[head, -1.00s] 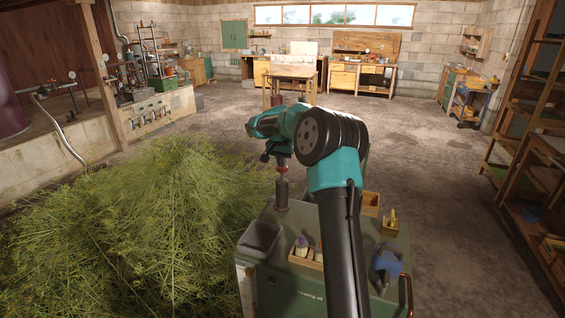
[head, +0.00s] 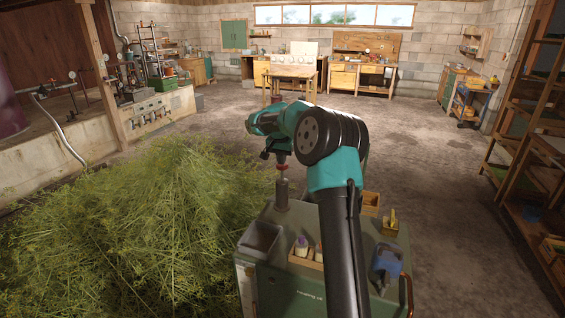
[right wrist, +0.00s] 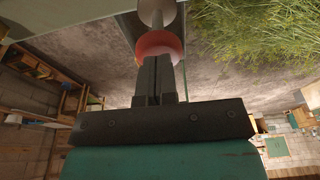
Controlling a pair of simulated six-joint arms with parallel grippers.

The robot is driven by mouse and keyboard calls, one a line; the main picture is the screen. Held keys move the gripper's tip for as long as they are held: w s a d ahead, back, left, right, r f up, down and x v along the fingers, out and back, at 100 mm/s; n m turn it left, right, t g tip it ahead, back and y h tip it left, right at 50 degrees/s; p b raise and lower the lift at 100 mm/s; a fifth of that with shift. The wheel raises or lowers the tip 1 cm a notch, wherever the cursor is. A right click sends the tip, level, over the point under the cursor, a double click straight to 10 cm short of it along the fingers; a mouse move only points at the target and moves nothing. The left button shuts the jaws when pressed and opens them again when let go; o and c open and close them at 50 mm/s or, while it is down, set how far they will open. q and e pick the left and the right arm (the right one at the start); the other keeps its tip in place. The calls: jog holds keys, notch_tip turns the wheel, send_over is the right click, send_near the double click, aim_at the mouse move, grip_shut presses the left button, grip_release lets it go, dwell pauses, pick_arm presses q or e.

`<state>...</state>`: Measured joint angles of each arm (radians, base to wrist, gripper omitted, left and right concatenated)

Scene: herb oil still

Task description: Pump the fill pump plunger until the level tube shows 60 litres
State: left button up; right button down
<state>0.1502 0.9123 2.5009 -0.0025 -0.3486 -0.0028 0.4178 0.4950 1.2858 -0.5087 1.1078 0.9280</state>
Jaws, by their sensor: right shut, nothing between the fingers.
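The fill pump plunger (head: 282,168) shows a red knob on a thin metal rod above a grey cylinder on the green cart. In the right wrist view the red knob (right wrist: 159,45) is just beyond my fingertips. I cannot make out the level tube. My left gripper is not in view.
The green cart (head: 275,275) carries a grey bin (head: 260,240), a wooden box with bottles (head: 301,250) and a blue item (head: 387,262). A large heap of cut herbs (head: 140,225) lies to the left. The concrete floor (head: 440,170) is clear to the right.

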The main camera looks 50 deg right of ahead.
notch_tip(320, 180, up, 9)
dwell(1.1)
dwell(0.3)
